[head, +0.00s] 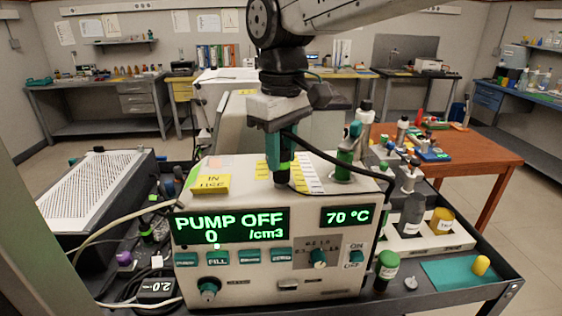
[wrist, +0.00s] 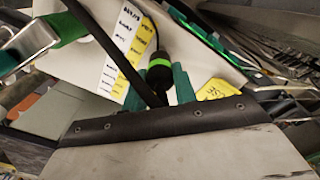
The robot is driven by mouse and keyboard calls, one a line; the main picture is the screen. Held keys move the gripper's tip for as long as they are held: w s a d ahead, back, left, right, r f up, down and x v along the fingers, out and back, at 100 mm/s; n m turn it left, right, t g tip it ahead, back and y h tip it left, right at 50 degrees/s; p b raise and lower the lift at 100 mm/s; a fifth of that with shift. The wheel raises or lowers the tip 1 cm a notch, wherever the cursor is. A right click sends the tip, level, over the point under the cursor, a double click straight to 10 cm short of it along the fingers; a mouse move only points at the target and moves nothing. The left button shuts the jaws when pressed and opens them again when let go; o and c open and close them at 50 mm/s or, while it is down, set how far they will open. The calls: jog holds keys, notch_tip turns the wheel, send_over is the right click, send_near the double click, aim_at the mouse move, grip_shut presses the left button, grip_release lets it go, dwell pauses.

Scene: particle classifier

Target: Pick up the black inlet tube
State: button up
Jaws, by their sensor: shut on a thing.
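The particle classifier (head: 270,285) is a white box with lit displays reading "PUMP OFF 0 /cm3" and "70 °C". My gripper (head: 280,158) points down over its top and is shut on the black inlet tube (head: 335,160). The tube runs from the gripper to the right and down past the right side of the box. In the wrist view, the tube's green-banded black end (wrist: 159,68) sits between my teal fingers (wrist: 160,90). Whether the tip touches the box top cannot be told.
Yellow notes (head: 212,184) lie on the box top. Bottles and a teal mat (head: 459,273) are on the right.

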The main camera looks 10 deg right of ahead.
aim_at(285, 151)
jog(key=shift+r, duration=0.15)
jog(key=shift+r, duration=0.35)
jog(key=r, duration=0.2)
jog(key=shift+s+d+r, duration=0.25)
jog(key=shift+s+r, duration=0.1)
jog(key=s+d+r, duration=0.1)
jog(key=s+d, duration=0.7)
jog(key=s, duration=0.4)
jog(key=shift+s+d+r, duration=0.15)
jog(key=shift+s+d, duration=0.05)
jog(key=shift+d, duration=0.2)
jog(key=shift+r, duration=0.15)
jog(key=shift+r, duration=2.15)
jog(key=shift+r, duration=0.1)
jog(key=shift+r, duration=1.4)
